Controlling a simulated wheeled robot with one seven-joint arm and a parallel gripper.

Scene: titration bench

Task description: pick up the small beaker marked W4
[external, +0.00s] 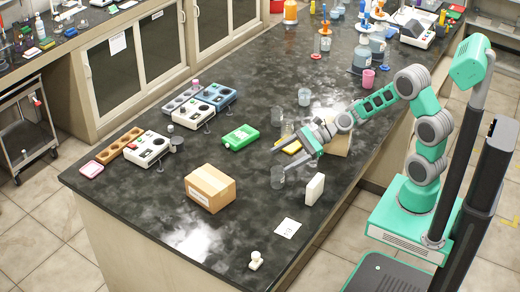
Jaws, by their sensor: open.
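Several small clear beakers stand on the dark bench. One beaker (277,178) stands just in front of my gripper (297,150), below it in the picture. Another beaker (277,115) and a beaker with pale contents (304,97) stand behind it. More glassware near the fingers is partly hidden by my gripper and hard to tell apart. No W4 mark is legible, so I cannot tell which beaker bears it. My gripper is open, its fingers spread and pointing left over the bench. I see nothing held between them.
A cardboard box (210,188) stands left of the front beaker, and a white block (315,189) stands close on its right. A pink cup (368,78) stands farther back.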

